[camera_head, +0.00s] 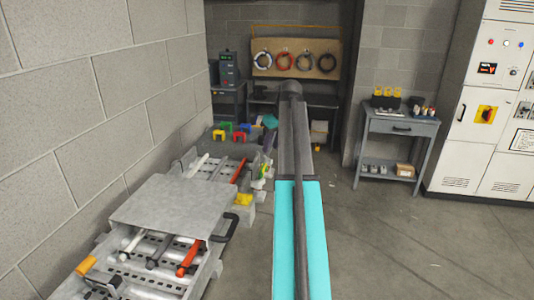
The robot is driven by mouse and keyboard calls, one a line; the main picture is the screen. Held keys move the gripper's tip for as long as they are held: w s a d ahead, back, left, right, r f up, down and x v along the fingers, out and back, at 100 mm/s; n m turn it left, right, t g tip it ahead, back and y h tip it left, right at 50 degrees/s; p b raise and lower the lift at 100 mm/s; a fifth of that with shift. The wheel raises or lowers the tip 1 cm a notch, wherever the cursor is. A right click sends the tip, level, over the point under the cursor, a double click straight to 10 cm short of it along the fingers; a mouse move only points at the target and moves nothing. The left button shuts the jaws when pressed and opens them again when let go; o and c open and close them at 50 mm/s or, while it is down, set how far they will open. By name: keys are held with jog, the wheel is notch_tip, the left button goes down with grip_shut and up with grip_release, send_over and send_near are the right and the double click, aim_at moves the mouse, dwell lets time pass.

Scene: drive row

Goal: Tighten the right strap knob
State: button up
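No part that I can surely name as the right strap knob shows. A grey slotted bed (150,282) at the lower left carries a flat grey cover plate (175,205). In front of the plate are a red-handled lever (189,258), a white-handled lever (132,243) and an orange grip (86,265). Behind it are another red bar (239,171) and a white bar (198,165). My teal and dark arm stretches forward up the middle, right of this bed, and hides part of what lies behind. My gripper is not in view.
A block wall runs along the left. Farther back stand machinery with coloured caps (240,136) and a board of cable rings (295,59). A small grey table (402,127) and a white cabinet (489,110) stand at right. The right floor (400,240) is clear.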

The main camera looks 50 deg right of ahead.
aim_at(267, 157)
jog(key=shift+p+x, duration=1)
jog(key=shift+x, duration=1.95)
grip_shut()
jog(key=shift+a, duration=0.1)
